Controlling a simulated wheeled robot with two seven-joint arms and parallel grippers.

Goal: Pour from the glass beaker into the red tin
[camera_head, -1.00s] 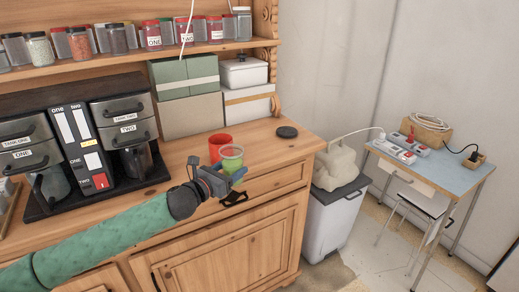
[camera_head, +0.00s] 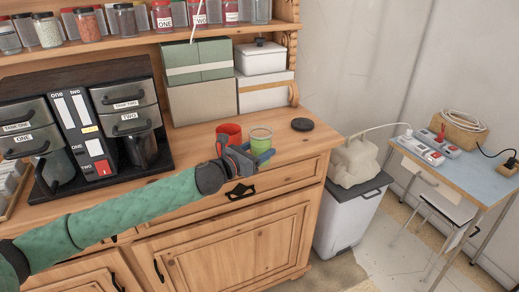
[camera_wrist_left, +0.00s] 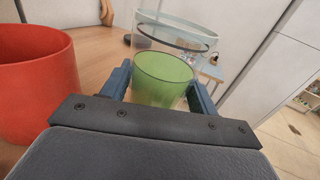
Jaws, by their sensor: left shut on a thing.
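The glass beaker (camera_head: 261,139) is clear, with green contents in its lower part. My left gripper (camera_head: 258,156) is shut on it near the front edge of the dresser top. In the left wrist view the beaker (camera_wrist_left: 165,75) stands between the two blue fingers (camera_wrist_left: 160,88) and looks roughly upright. The red tin (camera_head: 229,132) is on the dresser top just left of the beaker. In the wrist view the open-topped red tin (camera_wrist_left: 38,85) is at the left, close to the gripper and apart from the beaker. My right gripper is in neither view.
A black round lid (camera_head: 302,124) lies on the wooden dresser top (camera_head: 205,136) to the right. A twin coffee machine (camera_head: 90,130) stands at the left. Boxes (camera_head: 203,100) stand behind the tin. Jars line the shelf above. A white bin (camera_head: 345,220) is right of the dresser.

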